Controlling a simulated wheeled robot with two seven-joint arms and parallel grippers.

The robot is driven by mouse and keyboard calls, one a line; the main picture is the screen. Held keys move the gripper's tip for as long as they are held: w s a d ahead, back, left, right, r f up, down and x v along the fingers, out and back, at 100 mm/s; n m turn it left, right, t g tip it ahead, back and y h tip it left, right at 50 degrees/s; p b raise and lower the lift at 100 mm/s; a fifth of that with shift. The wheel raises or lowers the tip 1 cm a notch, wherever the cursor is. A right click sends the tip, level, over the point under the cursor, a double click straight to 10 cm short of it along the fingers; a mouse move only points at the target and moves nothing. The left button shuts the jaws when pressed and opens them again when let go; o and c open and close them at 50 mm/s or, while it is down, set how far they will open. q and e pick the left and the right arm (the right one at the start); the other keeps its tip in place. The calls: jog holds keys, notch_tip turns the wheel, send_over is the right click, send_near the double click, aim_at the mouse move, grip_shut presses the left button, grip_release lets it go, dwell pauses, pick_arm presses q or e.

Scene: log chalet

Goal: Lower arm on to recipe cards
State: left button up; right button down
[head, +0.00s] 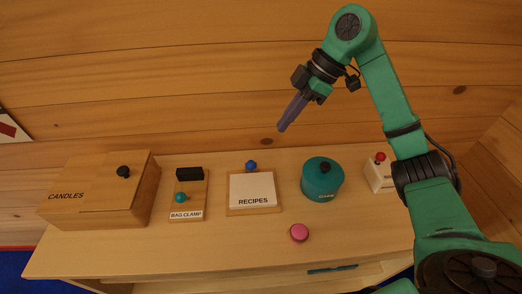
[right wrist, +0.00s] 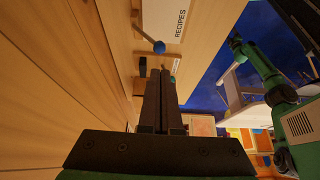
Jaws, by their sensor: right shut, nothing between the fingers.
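The recipe cards (head: 252,184) are a white stack marked RECIPES on a wooden board (head: 233,210) on the bench. A blue knob (head: 251,165) shows at the board's back edge. In the right wrist view the knob (right wrist: 159,47) sits on the end of a thin rod standing out from the board beside the cards (right wrist: 179,22), so the arm looks raised. My right gripper (head: 282,128) is shut and empty, above and behind the board, a little right of the knob, touching nothing. Its closed fingers (right wrist: 159,78) also show in the wrist view. My left gripper is not seen.
A CANDLES box (head: 85,206) and a BAG CLAMP board (head: 187,216) stand left of the cards. A teal lidded pot (head: 320,185) and a white block with a red button (head: 380,173) stand right. A pink disc (head: 299,232) lies in front. A log wall rises behind.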

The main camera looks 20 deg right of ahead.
aim_at(254, 162)
jog(key=p+x, duration=0.3)
jog(key=x, duration=0.8)
jog(key=shift+a+f, duration=0.2)
jog(key=shift+a, duration=0.1)
jog(key=shift+w+a+f, duration=0.15)
jog(key=shift+a+f, duration=0.1)
jog(key=shift+f, duration=0.15)
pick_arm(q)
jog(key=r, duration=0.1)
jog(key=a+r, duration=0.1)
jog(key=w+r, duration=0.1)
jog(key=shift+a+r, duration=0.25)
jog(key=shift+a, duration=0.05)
pick_arm(e)
jog(key=shift+d, duration=0.15)
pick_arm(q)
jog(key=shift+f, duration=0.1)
